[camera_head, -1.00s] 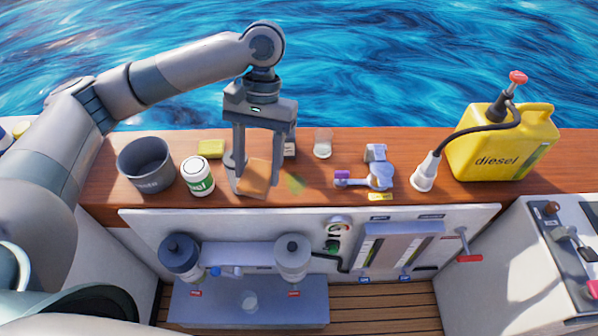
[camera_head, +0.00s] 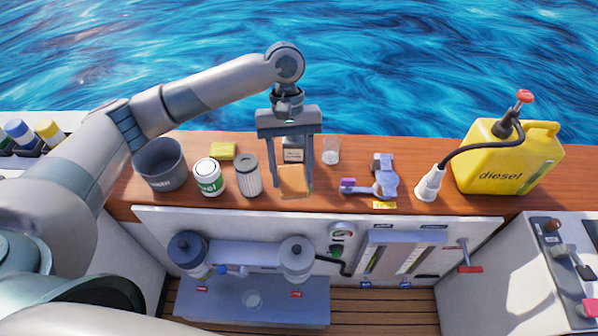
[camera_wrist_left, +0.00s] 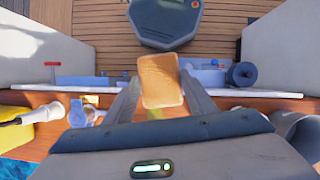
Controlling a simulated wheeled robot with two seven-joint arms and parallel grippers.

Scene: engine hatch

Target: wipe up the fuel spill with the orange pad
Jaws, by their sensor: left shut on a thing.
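My left gripper (camera_head: 293,184) is shut on the orange pad (camera_head: 292,178), which sits between its two fingers above or on the wooden counter (camera_head: 420,203). In the left wrist view the pad (camera_wrist_left: 162,80) also shows between the fingertips. A small yellowish patch of the fuel spill (camera_wrist_left: 155,113) shows beside the pad in that view. In the head view the pad and fingers hide most or all of the spill. I cannot tell whether the pad touches the wood. My right gripper is not in view.
Left of the pad stand a ribbed filter (camera_head: 247,176), a white-green can (camera_head: 208,178), a dark bucket (camera_head: 160,165) and a yellow sponge (camera_head: 222,151).

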